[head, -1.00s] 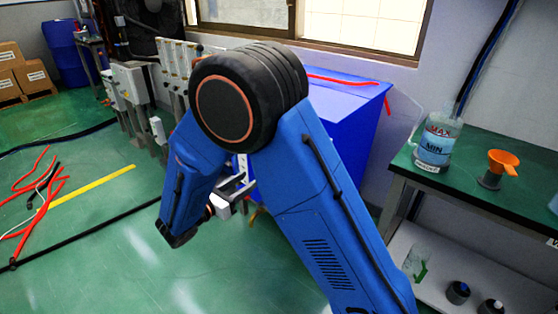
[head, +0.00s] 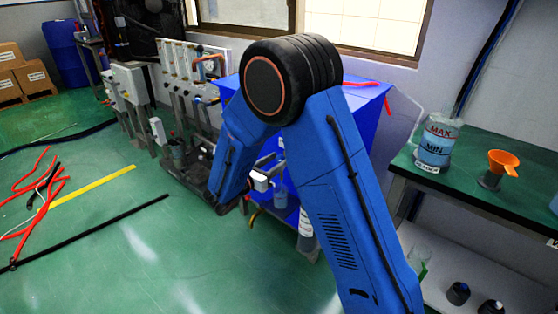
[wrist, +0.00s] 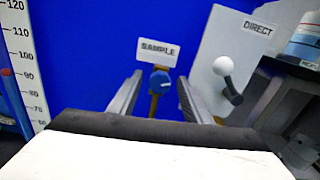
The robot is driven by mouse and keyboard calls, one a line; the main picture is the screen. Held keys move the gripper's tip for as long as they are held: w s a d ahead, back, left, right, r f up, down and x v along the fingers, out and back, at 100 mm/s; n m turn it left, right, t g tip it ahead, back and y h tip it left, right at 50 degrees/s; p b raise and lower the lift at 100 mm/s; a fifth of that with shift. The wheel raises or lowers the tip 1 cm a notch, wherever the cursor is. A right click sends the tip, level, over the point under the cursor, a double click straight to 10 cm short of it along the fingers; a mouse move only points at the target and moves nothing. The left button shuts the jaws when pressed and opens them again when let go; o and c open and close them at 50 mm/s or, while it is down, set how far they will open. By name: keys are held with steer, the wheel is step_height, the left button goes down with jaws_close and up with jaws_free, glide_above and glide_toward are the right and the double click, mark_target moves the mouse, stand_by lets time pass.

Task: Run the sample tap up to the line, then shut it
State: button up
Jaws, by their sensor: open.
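The sample tap (wrist: 160,82) has a blue handle on a brassy stem, below a white SAMPLE label (wrist: 158,52) on a blue panel. My gripper (wrist: 159,79) is open, with one finger on each side of the tap handle. I cannot tell whether either finger touches it. In the head view my gripper (head: 264,168) is partly hidden behind my forearm, in front of the blue cabinet. A small clear bottle (head: 280,200) shows below it. Its fill line and level are too small to read.
A numbered scale (wrist: 20,60) is at the left. A MAX/MIN jug (head: 437,146) and an orange funnel (head: 503,162) stand on the right bench. Hoses lie on the floor at left.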

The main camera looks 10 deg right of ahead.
steer(key=shift+w+d, duration=0.4)
steer(key=shift+d, duration=0.15)
steer(key=shift+c, duration=0.7)
steer(key=c, duration=0.9)
steer(key=shift+c, duration=0.2)
steer(key=shift+m, duration=0.3)
steer(key=m, duration=0.4)
steer(key=o, duration=1.1)
